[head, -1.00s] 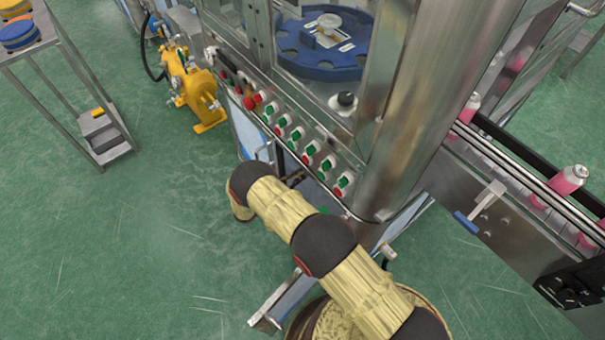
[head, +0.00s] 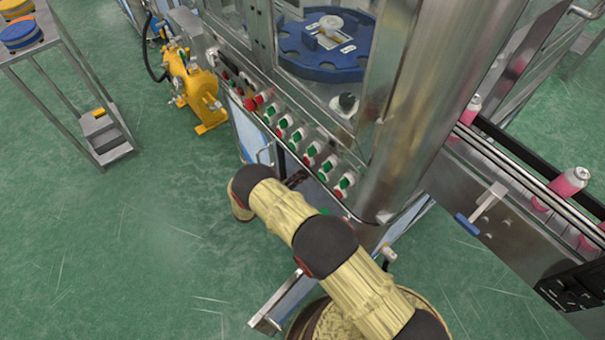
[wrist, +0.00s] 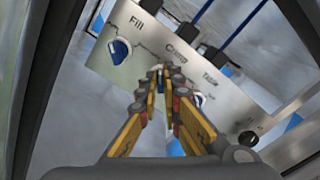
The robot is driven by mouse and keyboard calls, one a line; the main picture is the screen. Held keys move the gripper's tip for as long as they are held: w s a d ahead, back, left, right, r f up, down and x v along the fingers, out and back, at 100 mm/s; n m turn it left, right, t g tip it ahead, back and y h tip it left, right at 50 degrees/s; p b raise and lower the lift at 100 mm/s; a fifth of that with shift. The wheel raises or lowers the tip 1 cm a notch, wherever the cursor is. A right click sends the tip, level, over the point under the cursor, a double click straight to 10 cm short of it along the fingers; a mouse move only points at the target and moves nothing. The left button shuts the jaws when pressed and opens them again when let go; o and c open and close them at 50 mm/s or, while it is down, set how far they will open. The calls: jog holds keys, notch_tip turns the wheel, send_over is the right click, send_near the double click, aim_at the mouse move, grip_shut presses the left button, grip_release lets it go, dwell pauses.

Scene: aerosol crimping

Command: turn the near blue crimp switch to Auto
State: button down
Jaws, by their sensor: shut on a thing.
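In the wrist view a tilted metal panel (wrist: 150,28) carries the labels Fill, Crimp and a third that reads like Table. My gripper (wrist: 164,72) has its yellow and black fingers together just below the Crimp label. They are shut on the crimp switch, which the fingertips hide, so its pointer setting cannot be read. A blue knob with a white mark (wrist: 119,50) sits below Fill. Another blue knob (wrist: 198,98) shows partly beside the right finger. In the head view my arm hides the gripper and this panel.
In the head view a row of red and green buttons (head: 300,143) runs along the machine's edge. A steel column (head: 420,100) stands close right of my arm. A conveyor with pink cans (head: 568,185) lies at the right.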

jog(key=shift+f+n, duration=0.1)
jog(key=shift+n, duration=0.4)
jog(key=c, duration=2)
grip_release()
jog(key=v, duration=1.2)
